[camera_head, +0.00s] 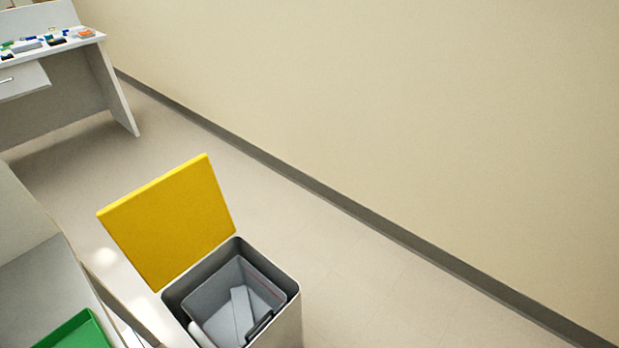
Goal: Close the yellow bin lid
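The yellow bin lid (172,222) stands open and raised, hinged along the far left edge of the bin. The grey bin (293,314) stands on the floor at the lower middle, its open top showing a grey inner liner (215,287). A light grey flat piece (241,311) lies inside it. The bin's lower part is cut off by the picture's edge. My gripper is not in view.
A white bench with a green tray (76,331) is at the lower left, close beside the bin. A desk (112,85) with small items stands at the upper left. A beige wall (400,110) runs along the right. Floor (345,270) between bin and wall is clear.

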